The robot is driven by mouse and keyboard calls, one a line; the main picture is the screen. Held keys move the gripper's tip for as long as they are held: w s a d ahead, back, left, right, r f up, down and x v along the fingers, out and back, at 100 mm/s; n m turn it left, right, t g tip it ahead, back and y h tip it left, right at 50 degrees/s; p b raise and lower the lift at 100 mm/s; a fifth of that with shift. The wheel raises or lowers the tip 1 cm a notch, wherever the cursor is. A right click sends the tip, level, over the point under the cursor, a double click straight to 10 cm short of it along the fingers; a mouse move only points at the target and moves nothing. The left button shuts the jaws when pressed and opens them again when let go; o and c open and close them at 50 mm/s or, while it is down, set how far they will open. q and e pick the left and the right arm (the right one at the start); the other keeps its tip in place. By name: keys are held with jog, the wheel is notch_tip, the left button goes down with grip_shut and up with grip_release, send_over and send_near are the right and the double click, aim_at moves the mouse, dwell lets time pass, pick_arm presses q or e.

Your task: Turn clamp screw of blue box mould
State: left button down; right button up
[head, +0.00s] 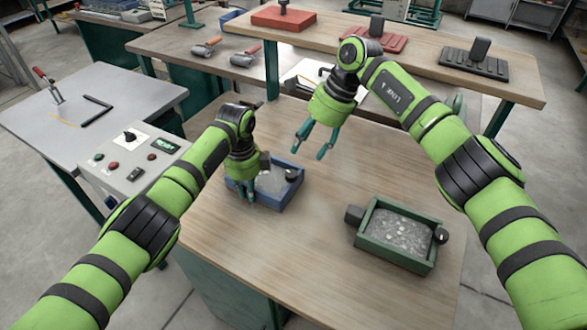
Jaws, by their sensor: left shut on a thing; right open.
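The blue box mould (279,199) sits on the wooden bench left of centre, with a pale grey fill inside. A dark round knob (291,175) shows at its right side. My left gripper (246,195) points down at the mould's left end and is shut on a part there. Its fingers and hand hide that part, so I cannot tell if it is the clamp screw. My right gripper (311,146) is open and empty, raised above the bench, to the upper right of the blue mould.
A green box mould (395,257) with grey speckled fill and dark knobs stands on the right of the bench (310,265). A control box (140,157) is on the left. A raised shelf (440,83) behind holds red and black tools. The front middle of the bench is clear.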

aim_at(291, 173)
jog(key=x, duration=0.9)
jog(key=shift+f, duration=0.15)
jog(key=shift+a, duration=0.1)
jog(key=c, duration=1.1)
